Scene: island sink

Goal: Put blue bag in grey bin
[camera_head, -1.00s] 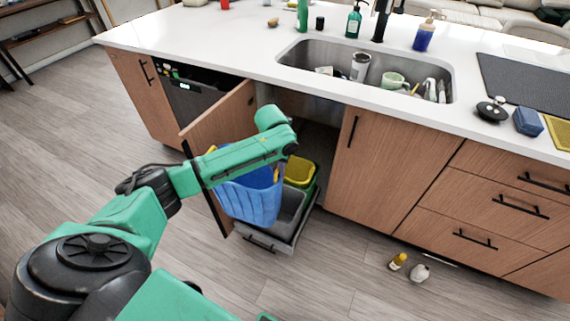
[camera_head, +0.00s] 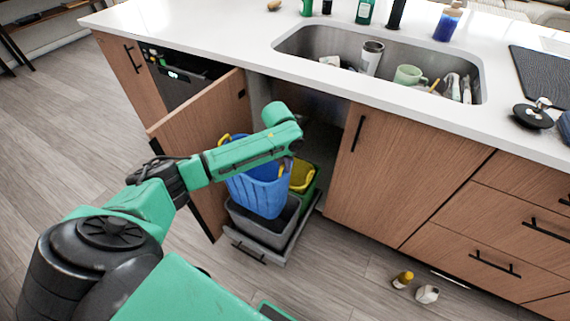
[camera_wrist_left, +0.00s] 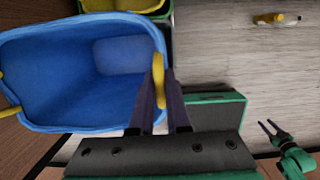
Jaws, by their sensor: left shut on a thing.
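The blue bag (camera_head: 258,192), an open basket-like bag with yellow handles, hangs upright over the grey bin (camera_head: 238,222), its lower end at or just inside the bin's opening. The head view does not show clearly how deep it sits. In the left wrist view the bag (camera_wrist_left: 60,75) is open and looks empty. My left gripper (camera_wrist_left: 160,112) is shut on its yellow handle (camera_wrist_left: 158,78); in the head view my arm mostly hides these fingers. My right gripper (camera_wrist_left: 268,127) shows small in the left wrist view, empty, its fingers apart.
A green bin with a yellow bag (camera_head: 302,175) stands beside the grey bin in the pulled-out drawer. An open cabinet door (camera_head: 200,125) is close to the left of the bag. A yellow-capped bottle (camera_head: 403,279) and a whitish item (camera_head: 427,294) are on the floor.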

